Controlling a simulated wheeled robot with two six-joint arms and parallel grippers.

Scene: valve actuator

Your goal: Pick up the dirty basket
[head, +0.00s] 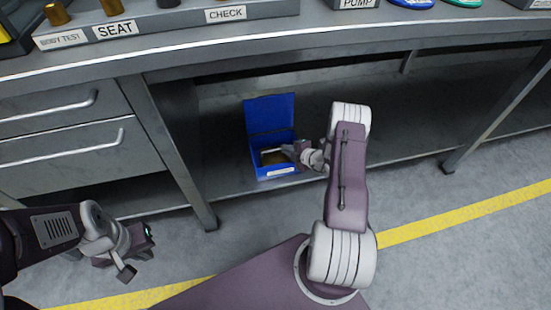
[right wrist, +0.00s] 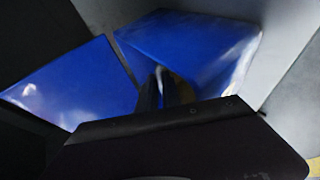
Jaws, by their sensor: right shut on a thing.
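A blue box (head: 253,158) with its lid (head: 270,113) raised at the back stands on the lower shelf under the workbench. The dirty basket appears to be inside it, showing as a brownish patch and a pale bar (head: 272,150); most of it is hidden by the box walls. My right gripper (head: 290,151) reaches into the box from the right and is shut on the basket's pale bar, as far as I can tell. In the right wrist view, the fingers (right wrist: 165,90) are down between the blue panels (right wrist: 185,50). My left gripper (head: 143,253) is open and empty at lower left.
The workbench (head: 330,45) overhangs the box. A bench leg (head: 183,150) and drawers (head: 60,130) stand to the left. A labelled tray (head: 165,22) sits on top. The shelf right of my right arm is clear. A yellow line (head: 470,214) crosses the floor.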

